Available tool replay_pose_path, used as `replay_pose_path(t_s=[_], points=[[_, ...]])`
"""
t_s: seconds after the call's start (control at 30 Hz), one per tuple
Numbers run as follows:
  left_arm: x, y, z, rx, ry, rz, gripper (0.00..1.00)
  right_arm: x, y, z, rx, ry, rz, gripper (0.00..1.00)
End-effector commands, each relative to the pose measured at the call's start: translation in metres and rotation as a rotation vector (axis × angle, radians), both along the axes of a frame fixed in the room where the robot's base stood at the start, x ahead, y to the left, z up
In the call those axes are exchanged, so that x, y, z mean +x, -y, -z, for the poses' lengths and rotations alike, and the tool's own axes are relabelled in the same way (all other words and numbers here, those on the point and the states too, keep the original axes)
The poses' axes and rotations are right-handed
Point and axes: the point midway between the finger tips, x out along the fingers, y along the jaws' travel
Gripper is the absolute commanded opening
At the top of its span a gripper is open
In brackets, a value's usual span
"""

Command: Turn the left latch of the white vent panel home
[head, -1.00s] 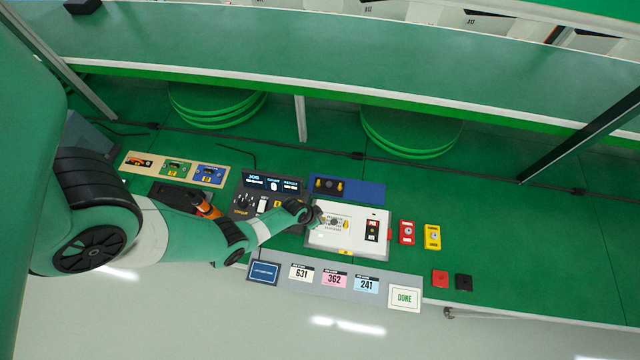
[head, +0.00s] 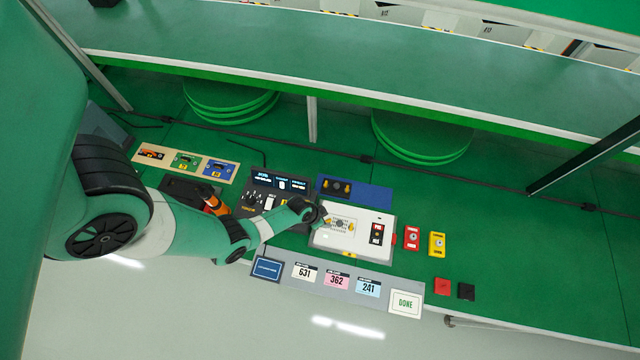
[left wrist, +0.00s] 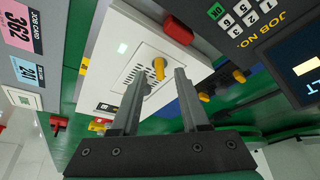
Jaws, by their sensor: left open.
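The white vent panel (head: 343,222) is set in the left part of a white box (head: 350,250), with a slotted grille. In the left wrist view its yellow left latch (left wrist: 159,69) stands up from the panel (left wrist: 126,54). My left gripper (head: 323,215) is over the left end of the panel. In the left wrist view the open gripper (left wrist: 160,76) has its fingertips on either side of the latch in the picture; contact cannot be told. The right yellow latch (head: 351,226) shows in the head view. My right gripper is not in view.
Left of the box is a dark control panel (head: 270,182); behind it is a blue plate (head: 372,195) with yellow knobs. A card strip (head: 320,282) runs in front. Red (head: 412,238) and yellow (head: 437,244) blocks stand right.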

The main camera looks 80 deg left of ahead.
Motion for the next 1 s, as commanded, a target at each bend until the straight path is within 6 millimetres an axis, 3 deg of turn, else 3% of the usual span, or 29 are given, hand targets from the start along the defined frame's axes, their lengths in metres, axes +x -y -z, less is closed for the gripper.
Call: replay_pose_path(t_s=[0.03, 0.17, 0.4, 0.53, 1.0], points=[[-0.004, 0.001, -0.017, 0.001, 0.0, -0.001, 0.45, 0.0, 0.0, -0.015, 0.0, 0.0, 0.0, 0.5], [-0.016, 0.004, -0.047, 0.001, 0.001, -0.001, 0.45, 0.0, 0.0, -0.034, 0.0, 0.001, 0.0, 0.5], [-0.034, 0.009, -0.086, -0.001, -0.001, -0.001, 0.45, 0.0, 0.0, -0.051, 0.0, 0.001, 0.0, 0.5], [-0.037, 0.01, -0.094, 0.0, -0.001, 0.0, 0.45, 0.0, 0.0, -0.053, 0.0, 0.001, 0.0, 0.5], [-0.038, 0.01, -0.094, 0.0, -0.001, 0.0, 0.45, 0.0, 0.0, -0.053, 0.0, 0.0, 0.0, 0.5]])
